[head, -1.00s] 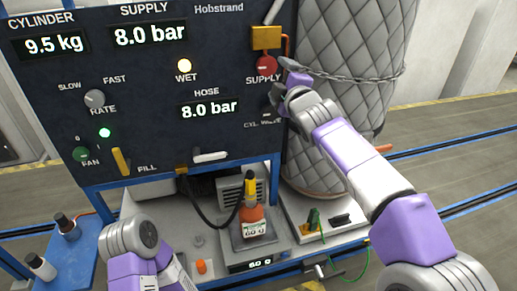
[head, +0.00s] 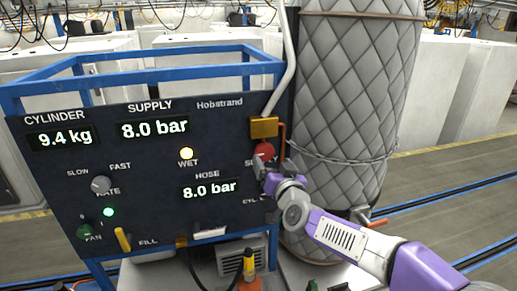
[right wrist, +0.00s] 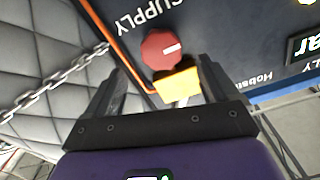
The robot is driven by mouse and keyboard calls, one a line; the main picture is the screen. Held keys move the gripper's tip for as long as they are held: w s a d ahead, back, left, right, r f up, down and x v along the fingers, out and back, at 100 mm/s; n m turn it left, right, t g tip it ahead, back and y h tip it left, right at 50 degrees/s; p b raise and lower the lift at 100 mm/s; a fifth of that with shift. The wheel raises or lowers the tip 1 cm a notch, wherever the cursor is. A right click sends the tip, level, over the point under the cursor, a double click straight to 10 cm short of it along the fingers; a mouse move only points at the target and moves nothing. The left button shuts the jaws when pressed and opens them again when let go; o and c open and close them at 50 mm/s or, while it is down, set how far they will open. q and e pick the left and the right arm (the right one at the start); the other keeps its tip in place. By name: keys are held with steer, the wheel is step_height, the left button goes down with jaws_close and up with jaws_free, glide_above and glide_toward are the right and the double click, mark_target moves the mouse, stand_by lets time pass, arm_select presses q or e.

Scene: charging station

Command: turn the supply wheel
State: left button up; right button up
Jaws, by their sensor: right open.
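The supply wheel (head: 264,151) is a small red knob on the dark panel, under a yellow block (head: 264,127) and by the SUPPLY label, which my gripper partly covers. In the right wrist view the wheel (right wrist: 162,48) is a red, many-sided disc with a short white mark, and the yellow block (right wrist: 178,82) lies nearer the palm. My right gripper (head: 262,169) is open, just below the wheel in the head view. In the right wrist view its fingers (right wrist: 160,75) stand apart, with the wheel in line with the gap and nothing held. My left gripper is out of view.
The dark panel (head: 70,180) has displays, a rate knob (head: 101,185) and a yellow fill lever (head: 122,239). A quilted grey tank (head: 350,110) with a chain (head: 345,161) stands right of the wheel, close to my right arm. A white pipe (head: 291,60) rises above the yellow block.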

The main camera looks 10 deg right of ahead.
mark_target(266, 153)
steer(key=w+p, duration=0.1)
steer(key=w, duration=0.5)
steer(key=shift+a, duration=0.15)
steer(key=c, duration=1.1)
steer(key=shift+o, duration=0.2)
